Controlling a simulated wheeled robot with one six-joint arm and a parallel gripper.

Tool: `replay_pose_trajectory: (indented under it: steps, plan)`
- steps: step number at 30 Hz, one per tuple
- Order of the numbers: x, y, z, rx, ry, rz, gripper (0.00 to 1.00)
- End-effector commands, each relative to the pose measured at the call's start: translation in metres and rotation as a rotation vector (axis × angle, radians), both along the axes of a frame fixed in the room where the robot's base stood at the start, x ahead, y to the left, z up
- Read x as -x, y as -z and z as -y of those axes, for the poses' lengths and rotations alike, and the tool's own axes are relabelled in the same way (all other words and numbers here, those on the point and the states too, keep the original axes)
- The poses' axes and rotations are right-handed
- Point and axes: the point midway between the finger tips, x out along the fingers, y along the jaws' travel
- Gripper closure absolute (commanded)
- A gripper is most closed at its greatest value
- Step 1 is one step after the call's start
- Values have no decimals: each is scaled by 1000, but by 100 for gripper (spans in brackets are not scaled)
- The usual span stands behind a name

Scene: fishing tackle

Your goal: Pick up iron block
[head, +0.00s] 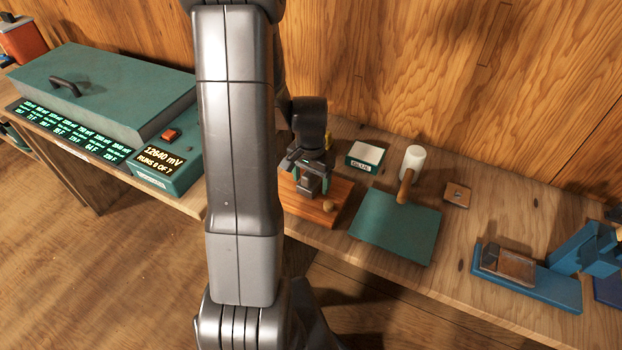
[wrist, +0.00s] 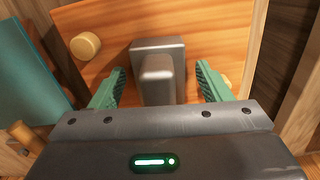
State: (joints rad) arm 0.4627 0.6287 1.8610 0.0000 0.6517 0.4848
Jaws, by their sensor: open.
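A grey metal block, which I take for the iron block (wrist: 158,50), has a wide base and a narrower raised part facing the wrist camera. It rests on an orange-brown wooden board (head: 291,207) on the bench. My gripper (wrist: 161,78) is open above it, its green fingers on either side of the raised part with a gap at each side. In the head view my gripper (head: 310,177) points down at the board, and the block (head: 307,188) shows partly between the fingers. The block's near end is hidden by the gripper body in the wrist view.
A round wooden knob (wrist: 85,45) is on the board beside the block. A green mat (head: 395,228), a white-headed mallet (head: 412,160) and a small labelled box (head: 365,155) are to the right. A blue fixture (head: 530,283) stands farther right. A green case (head: 110,90) is left.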

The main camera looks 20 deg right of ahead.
Motion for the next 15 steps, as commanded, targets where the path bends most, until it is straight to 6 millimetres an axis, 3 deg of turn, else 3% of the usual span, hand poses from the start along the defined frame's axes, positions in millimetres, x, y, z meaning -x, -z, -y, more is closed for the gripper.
replay_pose_trajectory:
  steps: [8, 15]
  plan:
    - [0, 2, 0, 0, 0, 0, 31]
    - [0, 2, 0, 0, 0, 0, 78]
